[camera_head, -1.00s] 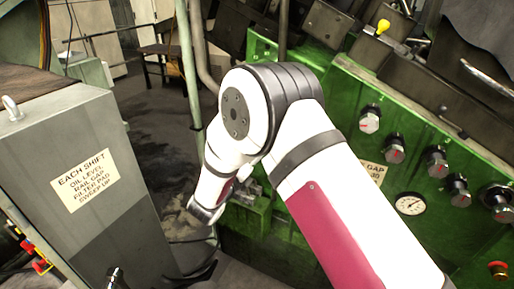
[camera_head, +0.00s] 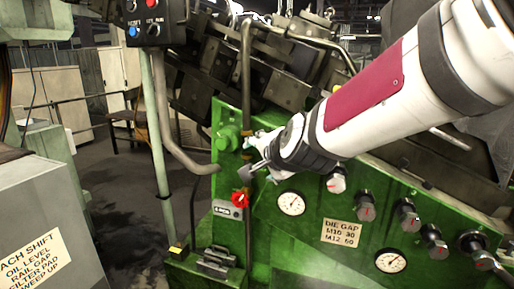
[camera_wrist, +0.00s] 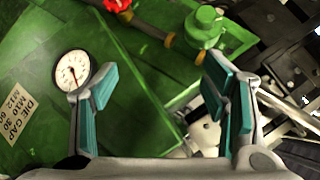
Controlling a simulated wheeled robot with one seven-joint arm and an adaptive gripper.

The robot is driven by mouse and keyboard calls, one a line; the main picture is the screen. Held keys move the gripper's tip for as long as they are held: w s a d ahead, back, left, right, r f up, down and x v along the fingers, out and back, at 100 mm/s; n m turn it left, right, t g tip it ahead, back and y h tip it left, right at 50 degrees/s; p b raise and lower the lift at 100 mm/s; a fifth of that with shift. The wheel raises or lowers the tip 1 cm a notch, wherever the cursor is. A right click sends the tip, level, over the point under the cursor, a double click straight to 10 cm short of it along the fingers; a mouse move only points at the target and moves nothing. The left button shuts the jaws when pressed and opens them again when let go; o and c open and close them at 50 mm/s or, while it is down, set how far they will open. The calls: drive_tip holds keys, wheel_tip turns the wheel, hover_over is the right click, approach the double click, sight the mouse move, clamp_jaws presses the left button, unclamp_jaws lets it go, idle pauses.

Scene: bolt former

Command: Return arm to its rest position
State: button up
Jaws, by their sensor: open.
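My gripper (camera_head: 256,158) is in front of the green machine panel (camera_head: 282,236), left of centre in the head view, beside the red knob (camera_head: 240,198) and above a round gauge (camera_head: 291,203). The wrist view shows my gripper (camera_wrist: 165,88) open, its teal-padded fingers wide apart with nothing between them but a view of the green panel. The arm reaches in from the upper right of the head view. I cannot tell how far the fingertips are from the panel.
Several black knobs (camera_head: 364,206), a second gauge (camera_head: 390,262) and a die gap label (camera_head: 341,233) are on the panel. A grey cabinet (camera_head: 45,200) stands at the left, near a pole with a button box (camera_head: 150,20). The floor (camera_head: 125,205) between looks clear.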

drive_tip(key=s+d+f+n+g+h, duration=0.1)
drive_tip(key=s+d+n+g, duration=0.1)
drive_tip(key=s+d, duration=0.4)
drive_tip(key=s+d+f+n+g+h, duration=0.1)
drive_tip(key=s+d+n, duration=0.4)
drive_tip(key=s, duration=0.8)
drive_tip(key=s+d+f+n+g+h+b, duration=0.1)
drive_tip(key=s+d+f+n+g, duration=0.1)
drive_tip(key=s+d, duration=0.4)
drive_tip(key=s+n+g, duration=0.1)
drive_tip(key=s, duration=0.2)
drive_tip(key=shift+s+d+f, duration=0.2)
drive_tip(key=shift+d, duration=0.1)
